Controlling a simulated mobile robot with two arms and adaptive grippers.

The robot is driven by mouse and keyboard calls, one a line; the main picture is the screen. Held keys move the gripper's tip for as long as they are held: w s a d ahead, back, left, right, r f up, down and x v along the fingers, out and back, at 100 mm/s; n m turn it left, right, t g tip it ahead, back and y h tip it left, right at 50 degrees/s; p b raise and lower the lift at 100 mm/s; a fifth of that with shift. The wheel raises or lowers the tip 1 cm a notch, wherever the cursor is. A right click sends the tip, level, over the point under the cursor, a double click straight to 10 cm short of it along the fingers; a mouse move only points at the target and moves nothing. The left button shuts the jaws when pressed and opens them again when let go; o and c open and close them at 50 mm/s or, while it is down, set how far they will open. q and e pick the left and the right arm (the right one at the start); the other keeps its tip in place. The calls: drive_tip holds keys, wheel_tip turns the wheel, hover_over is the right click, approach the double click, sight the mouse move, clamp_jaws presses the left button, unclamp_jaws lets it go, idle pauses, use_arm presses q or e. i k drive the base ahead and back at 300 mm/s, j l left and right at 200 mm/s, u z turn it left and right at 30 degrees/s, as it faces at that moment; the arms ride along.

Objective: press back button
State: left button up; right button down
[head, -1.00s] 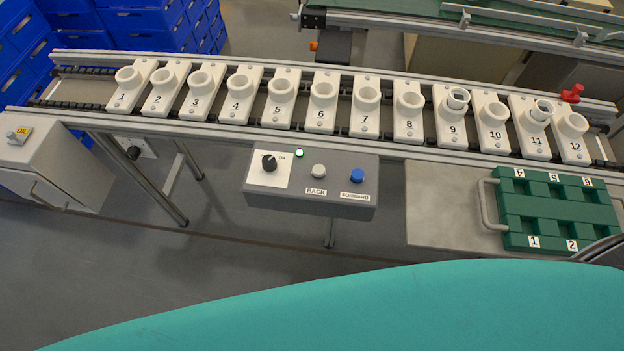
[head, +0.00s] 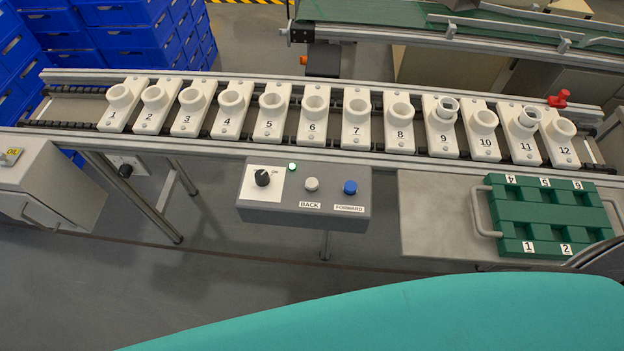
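The grey control box (head: 270,205) hangs at the front of the conveyor, near the middle of the head view. Its white back button (head: 311,184) sits above the label BACK. The blue forward button (head: 350,187) is to its right, above FORWARD. A black rotary knob (head: 262,178) is on the left of the box, with a green lamp (head: 292,167) lit beside it. Neither of my grippers shows in the head view. Nothing covers or touches the back button.
The conveyor (head: 70,109) carries numbered white sockets 1 to 12; sockets 9 and 11 hold clear glass-like pieces. A green tray (head: 548,231) with numbered compartments lies on the shelf at right. Blue crates (head: 120,40) stand at back left. A red fitting (head: 559,98) is at far right.

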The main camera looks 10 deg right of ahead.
sight(311, 185)
drive_tip(key=z, duration=0.7)
drive_tip(key=j+z, duration=0.75)
drive_tip(key=j, duration=0.2)
drive_tip(key=j+z, duration=0.4)
drive_tip(key=k+j, duration=0.1)
drive_tip(key=j, duration=0.3)
drive_tip(key=k+j, duration=0.1)
drive_tip(key=j, duration=0.25)
drive_tip(key=k+j+z, duration=0.1)
drive_tip(key=j, duration=0.3)
